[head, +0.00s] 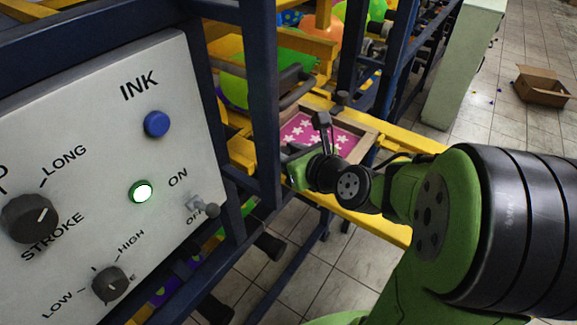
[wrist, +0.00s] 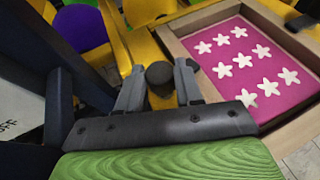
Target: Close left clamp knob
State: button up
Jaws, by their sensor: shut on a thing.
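The left clamp knob (wrist: 160,74) is dark and rounded and shows between my fingers in the wrist view. My gripper (wrist: 159,69) is shut on it, with one grey finger on each side. In the head view my wrist and the back of my gripper (head: 299,166) are at the near left side of the wooden frame, and the fingertips and the held knob are hidden there. The frame (wrist: 187,46) holds a pink screen (wrist: 240,62) with white stars. Another dark knob (wrist: 302,22) is at the frame's far right edge.
A grey control panel (head: 100,130) with knobs, a switch and a lit green button stands at left. Dark blue posts (head: 261,100) rise close to my gripper. Yellow beams (head: 365,218) run around the frame. A cardboard box (head: 543,88) lies on the tiled floor.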

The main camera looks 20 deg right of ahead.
jog(key=shift+s+a+f+m+h, duration=0.1)
jog(key=shift+a+f+m+h, duration=0.05)
jog(key=shift+m+h, duration=0.5)
jog(key=shift+b, duration=0.3)
jog(key=shift+r+h, duration=0.2)
jog(key=shift+h, duration=0.15)
jog(key=o, duration=1)
jog(key=shift+o, duration=0.2)
jog(key=shift+r, duration=0.1)
